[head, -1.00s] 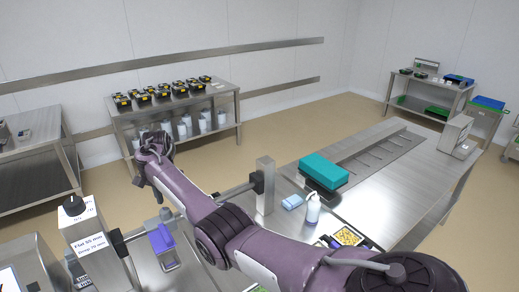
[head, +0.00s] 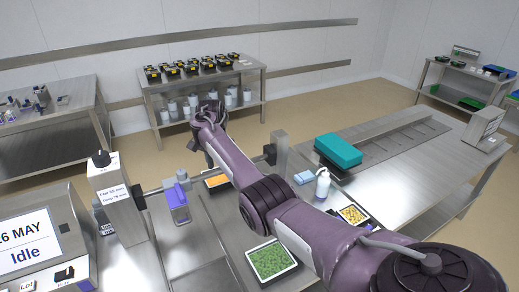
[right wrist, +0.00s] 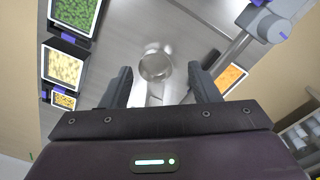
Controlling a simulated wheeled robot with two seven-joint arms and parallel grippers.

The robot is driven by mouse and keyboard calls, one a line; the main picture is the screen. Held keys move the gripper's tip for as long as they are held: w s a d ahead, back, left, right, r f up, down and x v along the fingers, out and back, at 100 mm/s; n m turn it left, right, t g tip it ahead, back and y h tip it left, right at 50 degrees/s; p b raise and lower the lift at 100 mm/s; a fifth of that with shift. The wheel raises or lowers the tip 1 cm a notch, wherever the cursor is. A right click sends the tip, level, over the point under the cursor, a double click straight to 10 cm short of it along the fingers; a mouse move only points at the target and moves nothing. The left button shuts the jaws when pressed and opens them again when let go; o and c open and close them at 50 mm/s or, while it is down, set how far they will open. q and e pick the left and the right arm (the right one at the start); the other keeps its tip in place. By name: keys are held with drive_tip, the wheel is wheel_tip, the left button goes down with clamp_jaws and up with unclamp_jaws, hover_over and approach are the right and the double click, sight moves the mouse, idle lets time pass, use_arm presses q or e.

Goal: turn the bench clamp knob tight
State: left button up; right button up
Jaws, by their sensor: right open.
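My right gripper (right wrist: 160,84) is open in the right wrist view, with its two dark fingers apart. Between and beyond the fingertips is a round, shiny metallic shape (right wrist: 156,65) with a narrow stem over the steel surface; I cannot tell whether it is the clamp knob. It does not look gripped. In the head view my right gripper (head: 194,147) is small and partly hidden by my arm. A black knob (head: 101,158) tops a labelled post at the left, clear of the gripper. My left gripper is out of view.
A rail with a purple-topped device (head: 177,203) runs between the labelled post and a steel column (head: 281,150). A green-filled tray (head: 270,263), an orange-filled tray (head: 217,181), a white bottle (head: 322,184) and a teal block (head: 338,151) are around the bench. A screen (head: 25,238) reads Idle.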

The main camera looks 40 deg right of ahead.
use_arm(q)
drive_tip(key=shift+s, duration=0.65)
use_arm(e)
drive_tip(key=s+d+r+m, duration=0.1)
drive_tip(key=s+d, duration=0.1)
drive_tip(key=d, duration=0.4)
drive_tip(key=s+d+r+m+h, duration=0.1)
drive_tip(key=s+d, duration=0.2)
drive_tip(key=d, duration=0.4)
drive_tip(key=shift+r, duration=0.3)
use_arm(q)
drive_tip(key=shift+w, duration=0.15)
use_arm(e)
drive_tip(key=shift+w+d, duration=0.1)
drive_tip(key=shift+f, duration=0.1)
